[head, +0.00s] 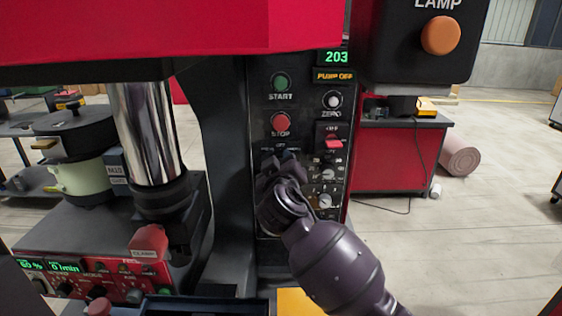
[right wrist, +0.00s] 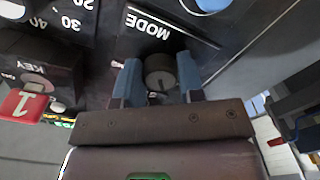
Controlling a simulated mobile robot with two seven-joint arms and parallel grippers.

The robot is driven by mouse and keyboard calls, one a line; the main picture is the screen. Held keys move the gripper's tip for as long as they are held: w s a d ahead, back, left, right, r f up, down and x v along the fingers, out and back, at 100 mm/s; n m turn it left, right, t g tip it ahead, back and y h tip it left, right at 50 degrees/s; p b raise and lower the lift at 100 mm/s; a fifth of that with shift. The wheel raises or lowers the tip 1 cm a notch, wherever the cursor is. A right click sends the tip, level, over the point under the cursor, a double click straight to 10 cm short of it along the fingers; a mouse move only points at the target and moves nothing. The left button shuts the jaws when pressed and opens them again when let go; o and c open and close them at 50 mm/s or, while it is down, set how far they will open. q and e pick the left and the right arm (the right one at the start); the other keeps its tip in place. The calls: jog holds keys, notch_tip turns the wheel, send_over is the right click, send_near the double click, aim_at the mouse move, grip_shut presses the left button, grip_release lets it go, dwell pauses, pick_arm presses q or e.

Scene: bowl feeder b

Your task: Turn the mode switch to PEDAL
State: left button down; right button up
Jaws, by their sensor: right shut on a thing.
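The mode switch is a dark round knob (right wrist: 160,70) under the white word MODE, which appears upside down in the right wrist view. My right gripper (right wrist: 158,82) is shut on this knob, with one blue finger on each side of it. A small pale mark sits on the panel beside the left finger, too small to read. The PEDAL label cannot be made out. In the head view my right gripper (head: 279,172) reaches the dark control panel (head: 263,62) below the STOP button and hides the mode switch. My left gripper is out of view.
The green START button (head: 281,82), red STOP button (head: 281,123), ZERO button (head: 332,100) and red switch (head: 333,143) are close by. Small knobs (head: 324,201) sit right of my gripper. In the wrist view, a red tag (right wrist: 22,104) hangs by the KEY label.

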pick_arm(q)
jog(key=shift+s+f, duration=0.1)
pick_arm(e)
jog(key=shift+n, duration=0.8)
jog(key=o, duration=0.9)
jog(key=shift+s, duration=0.1)
pick_arm(q)
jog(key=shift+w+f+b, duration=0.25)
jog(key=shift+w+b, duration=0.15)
jog(key=shift+b, duration=0.55)
pick_arm(e)
jog(key=s, duration=1)
jog(key=shift+s, duration=0.3)
